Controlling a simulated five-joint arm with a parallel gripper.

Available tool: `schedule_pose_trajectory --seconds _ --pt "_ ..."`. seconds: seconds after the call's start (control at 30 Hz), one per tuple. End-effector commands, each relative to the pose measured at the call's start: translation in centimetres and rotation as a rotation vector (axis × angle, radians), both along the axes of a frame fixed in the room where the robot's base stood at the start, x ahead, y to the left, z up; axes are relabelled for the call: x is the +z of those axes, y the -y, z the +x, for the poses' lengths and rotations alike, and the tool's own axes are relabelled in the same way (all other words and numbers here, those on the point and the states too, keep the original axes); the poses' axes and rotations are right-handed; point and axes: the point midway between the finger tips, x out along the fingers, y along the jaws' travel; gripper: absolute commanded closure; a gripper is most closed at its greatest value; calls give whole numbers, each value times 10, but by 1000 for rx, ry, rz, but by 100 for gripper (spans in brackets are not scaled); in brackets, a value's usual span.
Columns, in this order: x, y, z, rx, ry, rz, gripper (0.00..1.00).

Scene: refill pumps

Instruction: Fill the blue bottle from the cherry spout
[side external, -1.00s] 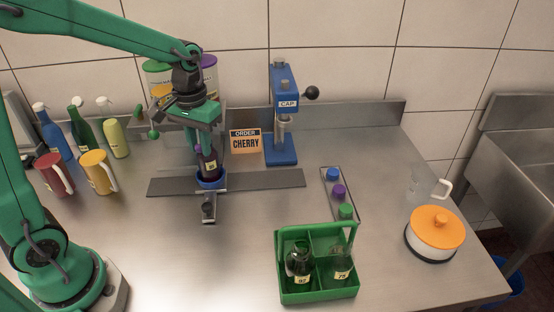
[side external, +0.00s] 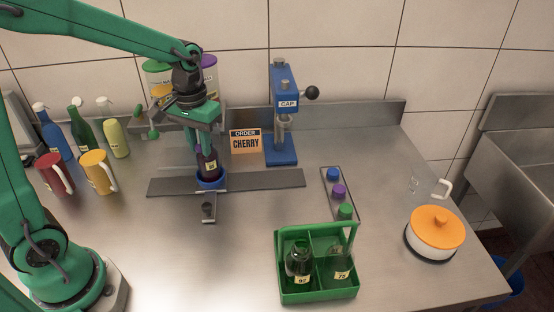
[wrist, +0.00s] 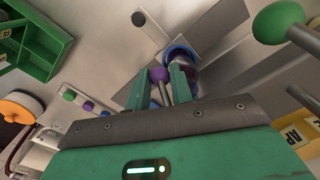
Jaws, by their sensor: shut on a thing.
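A dark blue-purple bottle (side external: 208,162) with a small label stands upright in a blue ring holder (side external: 210,181) on the flat metal rail. My gripper (side external: 206,138) is just above the bottle, below the purple-lidded canister (side external: 209,66). In the wrist view, my fingers (wrist: 158,88) are closed around a thin grey lever with a purple ball knob (wrist: 158,74). The bottle (wrist: 186,63) shows just beyond, in its blue ring. The spout and the bottle's mouth are hidden by my gripper. An orange sign (side external: 245,141) reads ORDER CHERRY.
A blue cap press (side external: 283,115) stands to the right. A strip of caps (side external: 339,192) lies in front of it. Mugs and pump bottles stand at left; an orange-lidded pot (side external: 436,230) is at right. A green-knobbed lever (wrist: 280,22) is close by.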

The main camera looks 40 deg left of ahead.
Motion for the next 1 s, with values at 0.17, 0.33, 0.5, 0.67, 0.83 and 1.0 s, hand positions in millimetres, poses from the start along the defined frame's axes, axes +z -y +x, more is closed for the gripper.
schedule_pose_trajectory --seconds 0.17,0.33,0.5,0.67,0.83,1.0 --pt "1 0 -1 -1 -3 0 92" --pt "10 0 0 0 -1 0 92" --pt "25 0 0 0 0 0 92" --pt "38 0 0 0 -1 0 92" --pt "41 0 0 0 -2 -1 58" --pt "41 0 0 0 -1 0 52"
